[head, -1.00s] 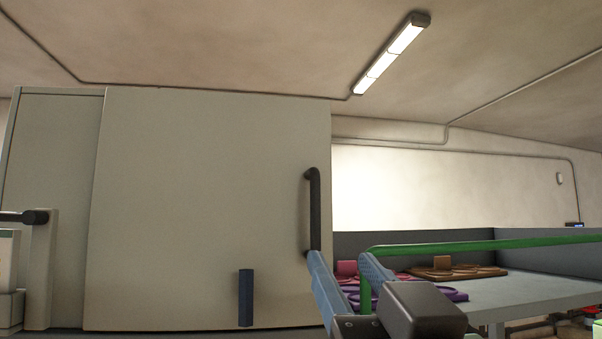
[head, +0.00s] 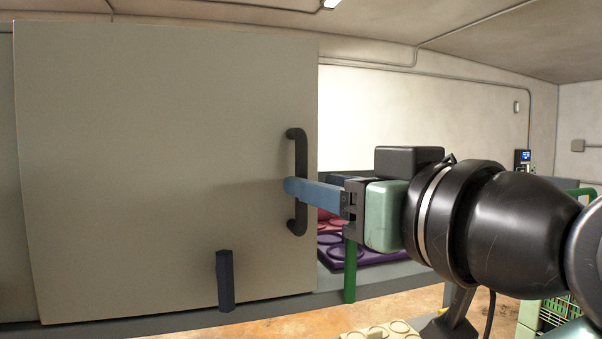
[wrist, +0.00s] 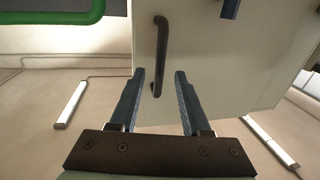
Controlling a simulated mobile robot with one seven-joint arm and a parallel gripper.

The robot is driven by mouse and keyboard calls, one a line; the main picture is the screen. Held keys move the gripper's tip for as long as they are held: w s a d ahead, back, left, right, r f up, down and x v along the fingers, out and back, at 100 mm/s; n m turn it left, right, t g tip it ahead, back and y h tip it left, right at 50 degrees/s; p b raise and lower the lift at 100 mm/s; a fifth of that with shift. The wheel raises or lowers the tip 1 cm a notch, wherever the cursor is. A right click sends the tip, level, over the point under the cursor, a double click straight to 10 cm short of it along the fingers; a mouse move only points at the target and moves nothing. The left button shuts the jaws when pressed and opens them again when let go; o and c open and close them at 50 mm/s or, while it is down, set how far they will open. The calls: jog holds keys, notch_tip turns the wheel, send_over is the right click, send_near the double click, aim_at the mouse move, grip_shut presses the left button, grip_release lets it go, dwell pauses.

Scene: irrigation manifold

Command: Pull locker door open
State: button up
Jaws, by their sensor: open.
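The pale grey locker door (head: 150,150) fills the left of the head view and is also in the wrist view (wrist: 225,75). Its dark upright bar handle (head: 298,150) is near the door's right edge. My gripper (head: 290,187) reaches from the right, its blue finger crossing in front of the handle's middle and hiding part of it. In the wrist view the two fingers of my gripper (wrist: 160,74) are apart, with one end of the handle (wrist: 160,50) showing between them. I cannot tell whether either finger touches the handle.
A dark blue block (head: 225,280) stands out low on the door. Right of the door is a surface with purple ring-patterned pieces (head: 350,249) and a green post (head: 350,270). A studded cream piece (head: 385,331) is at the bottom edge.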

aim_at(301, 219)
jog(key=shift+p+x, duration=0.3)
jog(key=shift+x, duration=2.1)
grip_shut()
